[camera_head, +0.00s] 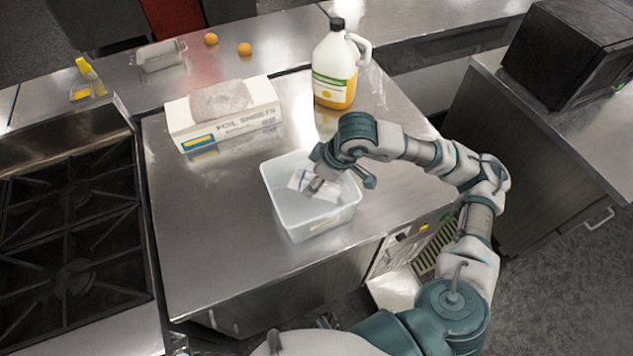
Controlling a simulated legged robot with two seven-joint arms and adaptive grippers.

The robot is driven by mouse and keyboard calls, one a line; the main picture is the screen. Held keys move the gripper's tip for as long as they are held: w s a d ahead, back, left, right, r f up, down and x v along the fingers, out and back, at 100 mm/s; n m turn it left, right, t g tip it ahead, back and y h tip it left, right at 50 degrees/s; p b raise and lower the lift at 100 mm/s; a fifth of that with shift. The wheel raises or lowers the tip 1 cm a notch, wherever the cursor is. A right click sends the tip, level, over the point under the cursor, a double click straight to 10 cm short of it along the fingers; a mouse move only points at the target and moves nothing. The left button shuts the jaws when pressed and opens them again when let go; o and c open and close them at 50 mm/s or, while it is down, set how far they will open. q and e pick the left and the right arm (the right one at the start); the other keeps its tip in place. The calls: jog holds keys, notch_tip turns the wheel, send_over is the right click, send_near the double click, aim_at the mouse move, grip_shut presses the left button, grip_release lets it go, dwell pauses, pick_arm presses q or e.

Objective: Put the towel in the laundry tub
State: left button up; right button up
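A translucent white tub (290,220) stands near the front right of the steel counter. A white cloth with a blue stripe (299,181), which looks like the towel, lies inside the tub. My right gripper (343,184) is over the tub's right half, its fingers spread apart and pointing down. One finger reaches over the cloth and hides part of it; the other is near the tub's right rim. I cannot tell whether the finger touches the cloth. My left gripper is not in view.
A foil sheets box (228,125) and a yellow-filled jug (336,72) stand behind the tub. A gas stove (70,235) is at left, a black oven (570,50) at far right. The counter (215,235) left of the tub is clear.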

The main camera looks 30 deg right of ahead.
jog(key=shift+a+f, duration=0.25)
jog(key=shift+f, duration=0.3)
jog(key=shift+a+f, duration=0.25)
jog(key=shift+f, duration=0.25)
jog(key=shift+a, duration=0.15)
jog(key=shift+d+f, duration=0.3)
jog(key=shift+d, duration=0.35)
jog(key=shift+a+b, duration=0.2)
jog(key=shift+b, duration=0.1)
jog(key=shift+a, duration=0.3)
jog(key=shift+f, duration=0.1)
jog(key=shift+d+f, duration=0.1)
jog(key=shift+d+f+b, duration=0.15)
jog(key=shift+d+b, duration=0.1)
jog(key=shift+b, duration=0.15)
jog(key=shift+a, duration=0.2)
jog(key=o, duration=1.1)
jog(key=shift+a, duration=0.1)
jog(key=shift+c, duration=0.2)
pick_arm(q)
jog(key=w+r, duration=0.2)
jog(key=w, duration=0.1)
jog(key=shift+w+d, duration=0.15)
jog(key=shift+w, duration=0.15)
pick_arm(e)
jog(key=shift+o, duration=0.3)
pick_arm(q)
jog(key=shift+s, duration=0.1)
